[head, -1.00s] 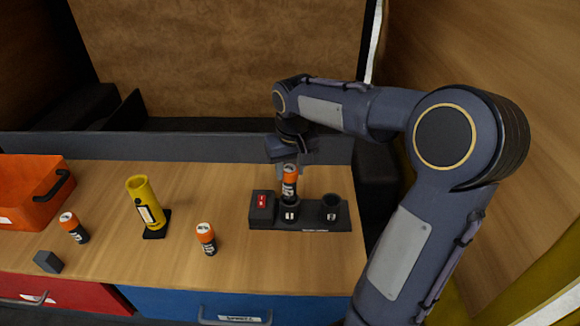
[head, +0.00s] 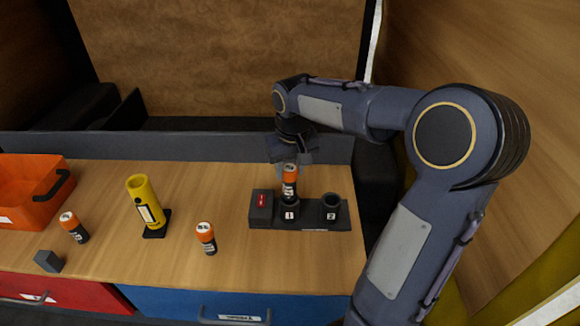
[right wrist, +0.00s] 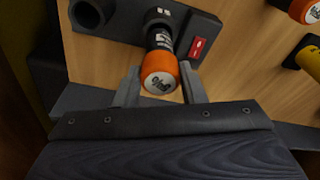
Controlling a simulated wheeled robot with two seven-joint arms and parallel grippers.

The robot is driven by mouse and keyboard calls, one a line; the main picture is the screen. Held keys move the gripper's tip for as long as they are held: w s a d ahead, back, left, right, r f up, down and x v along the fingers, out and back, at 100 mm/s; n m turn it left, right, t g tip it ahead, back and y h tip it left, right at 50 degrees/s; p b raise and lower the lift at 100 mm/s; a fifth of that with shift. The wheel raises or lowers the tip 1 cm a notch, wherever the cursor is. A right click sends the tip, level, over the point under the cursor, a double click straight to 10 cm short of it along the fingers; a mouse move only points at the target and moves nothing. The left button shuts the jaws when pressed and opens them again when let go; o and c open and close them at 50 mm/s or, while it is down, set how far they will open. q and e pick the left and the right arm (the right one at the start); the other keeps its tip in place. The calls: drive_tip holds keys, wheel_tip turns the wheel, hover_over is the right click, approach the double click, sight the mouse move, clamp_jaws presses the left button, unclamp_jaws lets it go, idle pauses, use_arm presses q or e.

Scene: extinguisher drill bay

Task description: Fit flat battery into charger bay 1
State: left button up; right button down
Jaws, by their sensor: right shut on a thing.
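An orange-topped black battery (head: 290,180) stands upright at bay 1 (head: 289,214) of the dark charger (head: 315,222). Its lower end appears to be inside the bay's mouth; how deep it sits cannot be told. My right gripper (head: 289,163) is above it, shut on its orange top. In the right wrist view the battery's orange end (right wrist: 160,72) lies between the two fingers of my right gripper (right wrist: 160,88). Bay 2 (head: 331,203) is empty, and it also shows in the right wrist view (right wrist: 87,14). My left gripper is out of view.
Two more orange-topped batteries (head: 206,238) (head: 74,227) stand on the wooden bench. A yellow tube (head: 140,187) on a black base stands between them. A grey block (head: 48,261) and an orange bin (head: 22,205) are at the left. A grey ledge (head: 190,148) runs behind.

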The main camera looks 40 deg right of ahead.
sight(290, 190)
drive_tip(key=shift+f+b, duration=2.8)
drive_tip(key=shift+f, duration=1)
idle(0.7)
drive_tip(key=c, duration=0.8)
unclamp_jaws()
drive_tip(key=shift+c, duration=0.2)
drive_tip(key=shift+s+a+r, duration=0.1)
drive_tip(key=shift+s+r, duration=0.1)
drive_tip(key=shift+r, duration=1.1)
drive_tip(key=shift+s+a+r, duration=0.1)
drive_tip(key=shift+s+r, duration=0.1)
drive_tip(key=shift+r, duration=1.05)
drive_tip(key=shift+s+r, duration=0.2)
drive_tip(key=shift+r, duration=1.1)
